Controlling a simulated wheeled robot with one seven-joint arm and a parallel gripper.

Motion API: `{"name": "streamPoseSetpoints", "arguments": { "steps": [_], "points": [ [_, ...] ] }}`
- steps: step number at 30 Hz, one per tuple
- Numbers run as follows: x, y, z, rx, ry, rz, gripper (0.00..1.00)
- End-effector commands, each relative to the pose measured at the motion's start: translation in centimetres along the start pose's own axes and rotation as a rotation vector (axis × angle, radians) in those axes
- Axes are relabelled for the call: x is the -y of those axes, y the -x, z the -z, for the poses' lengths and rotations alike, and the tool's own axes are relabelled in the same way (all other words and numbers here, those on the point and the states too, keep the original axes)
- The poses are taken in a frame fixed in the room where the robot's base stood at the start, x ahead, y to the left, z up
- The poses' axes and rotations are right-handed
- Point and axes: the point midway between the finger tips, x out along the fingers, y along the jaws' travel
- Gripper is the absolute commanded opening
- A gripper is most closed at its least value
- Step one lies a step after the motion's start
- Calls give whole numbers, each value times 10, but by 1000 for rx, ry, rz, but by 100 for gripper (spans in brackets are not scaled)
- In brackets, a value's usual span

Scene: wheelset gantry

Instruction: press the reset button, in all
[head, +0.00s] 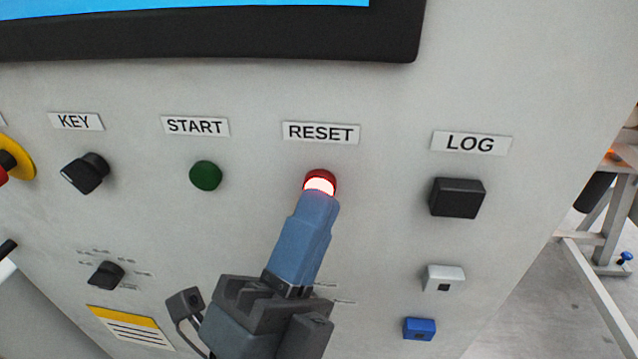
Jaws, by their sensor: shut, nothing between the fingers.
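The reset button (320,182) is a round red button below the RESET label (321,132) on the grey panel. Its lower part glows white-pink. My gripper (316,200) reaches up from the bottom of the head view, its blue fingers shut together and empty. The fingertips are at the lower edge of the button and overlap it in the picture. I cannot tell whether they touch it or how far the button is pushed in.
On the panel (380,230), a green START button (205,176) and black KEY switch (85,173) are left; a black LOG block (457,198) is right. Grey (443,278) and blue (419,328) ports sit lower right. A screen (200,35) is above. A metal frame (600,240) stands beyond the panel edge.

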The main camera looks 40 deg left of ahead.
Motion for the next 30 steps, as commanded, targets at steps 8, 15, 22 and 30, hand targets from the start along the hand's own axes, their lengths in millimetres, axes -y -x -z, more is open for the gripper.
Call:
{"name": "streamPoseSetpoints", "arguments": {
  "steps": [8, 15, 22, 30],
  "points": [
    [0, 0, 0, 0, 0, 0, 0],
    [-1, -1, -1, 0, 0, 0, 0],
    [-2, -3, -2, 0, -1, 0, 0],
    [-4, -5, -4, 1, -1, 0, 0]
  ]
}}
